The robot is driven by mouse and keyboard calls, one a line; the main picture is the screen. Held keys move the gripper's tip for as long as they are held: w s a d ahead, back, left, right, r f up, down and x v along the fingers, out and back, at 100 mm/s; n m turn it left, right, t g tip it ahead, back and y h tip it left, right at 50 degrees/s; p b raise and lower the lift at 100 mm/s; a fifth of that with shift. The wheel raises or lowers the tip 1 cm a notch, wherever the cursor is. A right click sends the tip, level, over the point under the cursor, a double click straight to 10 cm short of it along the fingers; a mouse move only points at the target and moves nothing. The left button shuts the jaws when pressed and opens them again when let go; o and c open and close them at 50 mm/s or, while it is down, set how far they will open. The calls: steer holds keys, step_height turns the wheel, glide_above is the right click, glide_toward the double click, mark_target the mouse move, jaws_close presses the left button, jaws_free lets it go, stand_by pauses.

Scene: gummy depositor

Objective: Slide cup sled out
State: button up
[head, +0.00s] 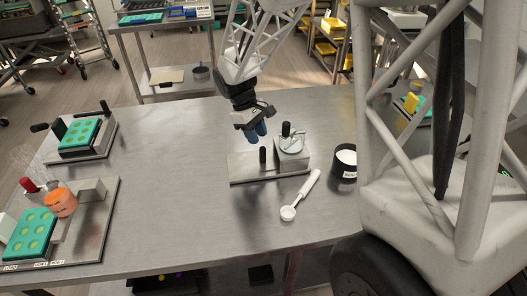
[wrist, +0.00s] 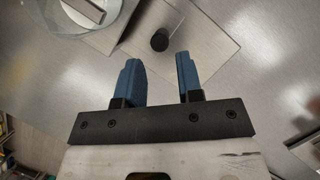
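The metal fixture stands on the middle of the table in the head view, with a flat base plate (head: 240,168), a short upright black knob (head: 263,156) and a raised block bearing a round dish-like top and a taller black handle (head: 286,129). I cannot tell clearly which part is the cup sled. My gripper (head: 258,134) is above the fixture, pointing down. In the wrist view my gripper (wrist: 158,60) has its two blue fingers apart with nothing between them. The black knob (wrist: 160,41) shows just beyond the fingertips, and the round top (wrist: 90,12) is at upper left.
At left are two metal stations with green molds (head: 79,135) (head: 29,236); the nearer holds an orange container (head: 61,202). The table between is clear.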

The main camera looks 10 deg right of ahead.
mark_target(262, 148)
stand_by(0.4)
steer(key=shift+x, duration=3.9)
steer(key=shift+c, duration=0.3)
jaws_close()
